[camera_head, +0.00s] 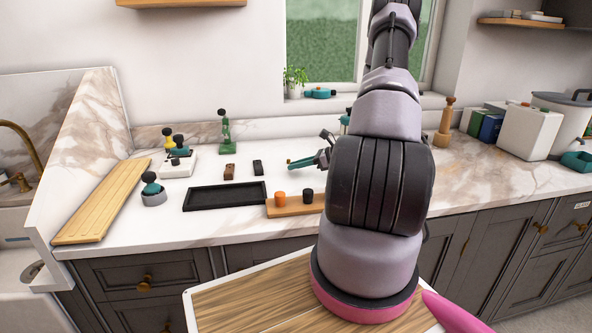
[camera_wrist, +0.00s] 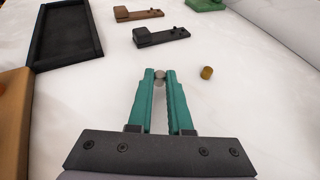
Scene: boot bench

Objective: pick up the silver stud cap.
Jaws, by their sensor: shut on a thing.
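The silver stud cap (camera_wrist: 159,74) is a small grey round piece between the tips of my two teal fingers in the wrist view. My gripper (camera_wrist: 159,80) is shut on it, with a fingertip on each side. I cannot tell from this angle whether the cap touches the white counter. In the head view my gripper (camera_head: 290,163) is low over the counter, right of the black tray; the cap is too small to make out there.
A brass cap (camera_wrist: 207,72) stands just right of my fingertips. A black tray (camera_wrist: 41,45), a black latch-like piece (camera_wrist: 160,37) and a brown one (camera_wrist: 137,14) lie beyond. A wooden block (camera_head: 297,209) with orange and black pegs stands nearer me. Counter right of the brass cap is clear.

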